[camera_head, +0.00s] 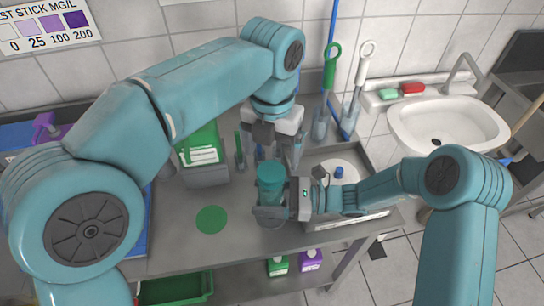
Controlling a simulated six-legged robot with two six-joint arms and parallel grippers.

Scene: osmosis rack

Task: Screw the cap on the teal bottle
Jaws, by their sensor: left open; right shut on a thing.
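The teal bottle (271,188) stands upright near the front middle of the grey bench. Its top is a teal disc-like shape; I cannot tell whether this is the cap or the bottle's own top. My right gripper (270,211) comes in from the right and is shut on the bottle low on its body. My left gripper (275,142) hangs from above, open, pointing down just above and behind the bottle's top. Nothing shows between its fingers, which are partly hard to make out. No separate cap is clearly visible.
A green disc (211,219) lies on the bench left of the bottle. A green-and-white box (200,147) stands behind left. Brushes in holders (320,126) stand at the back. A tray with a white round item (330,165) is right. A sink (448,122) is far right.

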